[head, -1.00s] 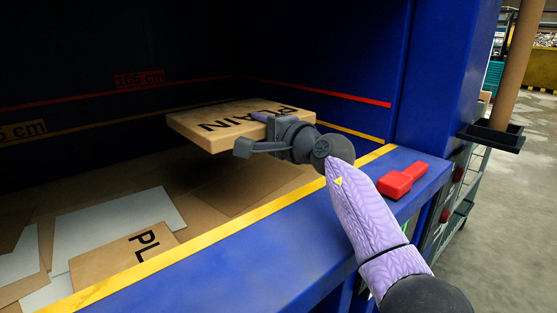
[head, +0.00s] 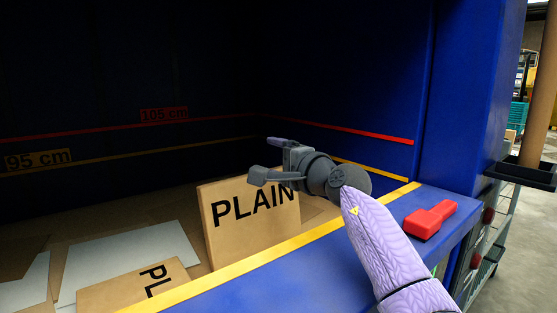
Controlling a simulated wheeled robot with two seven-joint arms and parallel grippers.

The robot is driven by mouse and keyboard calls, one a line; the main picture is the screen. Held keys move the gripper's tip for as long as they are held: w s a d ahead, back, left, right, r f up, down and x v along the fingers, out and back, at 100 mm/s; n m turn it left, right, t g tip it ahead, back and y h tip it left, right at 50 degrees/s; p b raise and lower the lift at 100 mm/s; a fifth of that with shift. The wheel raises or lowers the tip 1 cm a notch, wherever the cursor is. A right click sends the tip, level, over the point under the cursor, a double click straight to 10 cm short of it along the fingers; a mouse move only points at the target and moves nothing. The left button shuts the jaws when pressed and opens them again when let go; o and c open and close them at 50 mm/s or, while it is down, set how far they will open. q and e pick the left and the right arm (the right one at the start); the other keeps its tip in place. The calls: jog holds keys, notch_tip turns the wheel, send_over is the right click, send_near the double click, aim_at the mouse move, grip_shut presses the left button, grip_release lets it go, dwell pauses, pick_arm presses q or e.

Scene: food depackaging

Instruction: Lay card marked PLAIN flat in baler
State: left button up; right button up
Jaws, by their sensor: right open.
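The card marked PLAIN (head: 240,232) is a brown slab inside the baler, just behind its yellow-edged front sill (head: 270,255). It stands on edge or steeply tilted, its lettered face toward me, and is not flat. What it leans on is hidden. My right gripper (head: 262,160) is open above the card's upper right part. Its lower finger overlaps the card's top edge in the picture; I cannot tell whether they touch. My left gripper is not in view.
A second brown card with the letters PL (head: 125,290) lies at the lower left behind the sill. White and brown sheets (head: 130,250) cover the baler floor. A red object (head: 430,218) sits on the blue sill. Lines marked 95 cm and 105 cm cross the walls.

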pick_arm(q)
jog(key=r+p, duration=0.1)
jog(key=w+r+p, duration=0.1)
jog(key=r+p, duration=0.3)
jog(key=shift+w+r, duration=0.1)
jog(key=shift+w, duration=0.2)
pick_arm(e)
jog(key=v, duration=1)
